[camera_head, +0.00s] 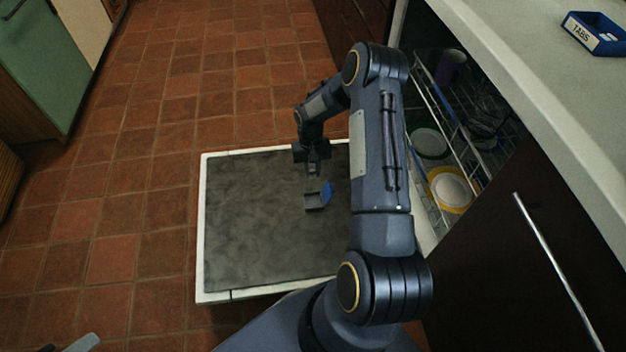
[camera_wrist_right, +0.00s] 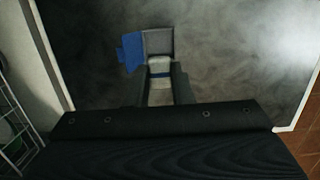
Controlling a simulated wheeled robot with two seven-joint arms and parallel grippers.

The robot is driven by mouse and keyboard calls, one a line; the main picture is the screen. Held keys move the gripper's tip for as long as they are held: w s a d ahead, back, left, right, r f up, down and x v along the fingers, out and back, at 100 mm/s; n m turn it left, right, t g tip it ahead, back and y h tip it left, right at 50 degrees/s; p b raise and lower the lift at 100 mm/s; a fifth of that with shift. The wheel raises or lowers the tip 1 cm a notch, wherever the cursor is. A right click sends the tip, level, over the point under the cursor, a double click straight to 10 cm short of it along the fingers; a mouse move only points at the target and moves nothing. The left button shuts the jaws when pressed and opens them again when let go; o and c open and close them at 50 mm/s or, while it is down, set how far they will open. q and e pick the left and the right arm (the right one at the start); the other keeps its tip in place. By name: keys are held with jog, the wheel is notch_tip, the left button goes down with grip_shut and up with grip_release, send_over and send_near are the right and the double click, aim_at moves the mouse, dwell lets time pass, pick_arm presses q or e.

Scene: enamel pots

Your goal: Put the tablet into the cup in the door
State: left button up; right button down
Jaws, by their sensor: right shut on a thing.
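The open dishwasher door (camera_head: 250,235) lies flat with a dark grey inner face and white rim. Its small grey cup (camera_head: 316,202) has a blue lid (camera_head: 327,193) swung open to one side. My right gripper (camera_head: 313,170) is over the door, just beyond the cup in the head view. In the right wrist view, this gripper (camera_wrist_right: 160,84) is shut on the whitish tablet with a blue band (camera_wrist_right: 160,74). The tablet overlaps the near part of the cup (camera_wrist_right: 158,40); their height gap is unclear. A grey piece at the head view's bottom left may be my left gripper, cut off.
The dishwasher racks hold a yellow-rimmed plate (camera_head: 452,190), a green-rimmed plate (camera_head: 428,143) and a purple mug (camera_head: 451,66). A blue TABS box (camera_head: 597,33) sits on the worktop (camera_head: 520,45). The tiled floor left of the door is clear.

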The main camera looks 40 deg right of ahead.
jog(key=b, duration=0.7)
send_over(313, 203)
jog(key=shift+w+d+f, duration=0.1)
jog(key=shift+w+f, duration=0.05)
jog(key=shift+f, duration=2.8)
jog(key=shift+w+d+f, duration=0.1)
jog(key=shift+f, duration=2.85)
jog(key=shift+f+b, duration=1.55)
jog(key=shift+f, duration=0.25)
jog(key=shift+f+b, duration=0.4)
